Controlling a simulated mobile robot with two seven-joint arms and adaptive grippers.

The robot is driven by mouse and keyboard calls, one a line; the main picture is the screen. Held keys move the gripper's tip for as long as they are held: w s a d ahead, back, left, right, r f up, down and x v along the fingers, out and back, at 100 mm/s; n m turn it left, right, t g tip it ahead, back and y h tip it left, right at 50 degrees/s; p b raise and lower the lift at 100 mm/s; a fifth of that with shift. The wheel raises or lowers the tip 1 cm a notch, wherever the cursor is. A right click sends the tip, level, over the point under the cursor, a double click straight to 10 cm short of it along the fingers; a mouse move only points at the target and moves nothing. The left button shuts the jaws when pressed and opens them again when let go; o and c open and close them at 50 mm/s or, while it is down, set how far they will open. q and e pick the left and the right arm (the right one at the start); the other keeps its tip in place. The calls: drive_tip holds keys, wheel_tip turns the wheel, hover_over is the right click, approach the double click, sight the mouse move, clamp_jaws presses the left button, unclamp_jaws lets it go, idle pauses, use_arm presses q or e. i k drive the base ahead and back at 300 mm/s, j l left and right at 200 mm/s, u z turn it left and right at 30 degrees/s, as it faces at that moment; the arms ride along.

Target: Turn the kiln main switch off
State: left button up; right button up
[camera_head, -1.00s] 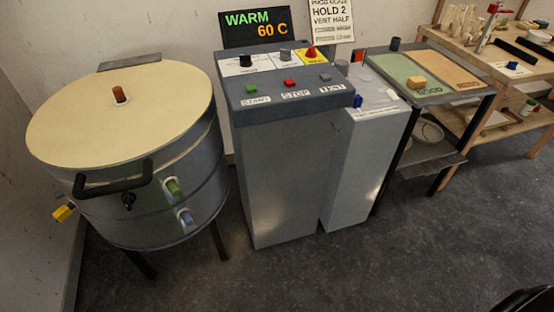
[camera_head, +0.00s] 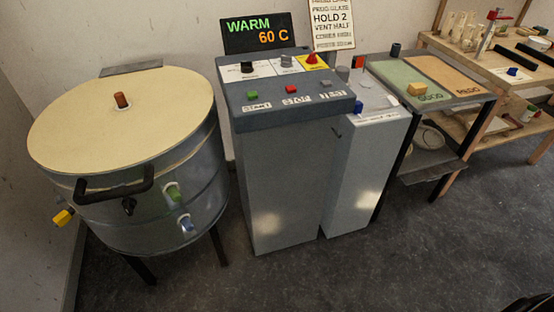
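The kiln (camera_head: 120,150) is a round drum with a cream lid and a black front handle, standing at the left. Right of it is a grey control cabinet (camera_head: 285,160). On its sloped top a red knob (camera_head: 312,58) sits on a yellow plate; it looks like the main switch, but its label is too small to read. A black knob (camera_head: 247,67) and a grey knob (camera_head: 287,61) sit on white plates beside it. Green, red and grey buttons line the front edge. The display (camera_head: 257,32) reads WARM 60 C. Neither gripper is in view.
A narrower grey cabinet (camera_head: 365,165) with a blue knob stands close on the right. Beyond are a table with green (camera_head: 407,82) and orange areas and a wooden bench (camera_head: 490,65). The floor (camera_head: 370,265) in front is clear. A dark shape cuts the lower right corner.

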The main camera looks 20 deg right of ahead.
sight(312, 59)
drive_tip(key=i+l, duration=0.15)
drive_tip(key=l, duration=0.25)
drive_tip(key=i+l+z, duration=0.1)
drive_tip(key=l, duration=0.3)
drive_tip(key=i+l, duration=0.2)
drive_tip(key=l, duration=0.2)
drive_tip(key=i+l+z, duration=0.1)
drive_tip(key=l, duration=0.3)
drive_tip(key=i+l+z, duration=0.1)
drive_tip(key=l, duration=0.3)
drive_tip(key=i, duration=0.1)
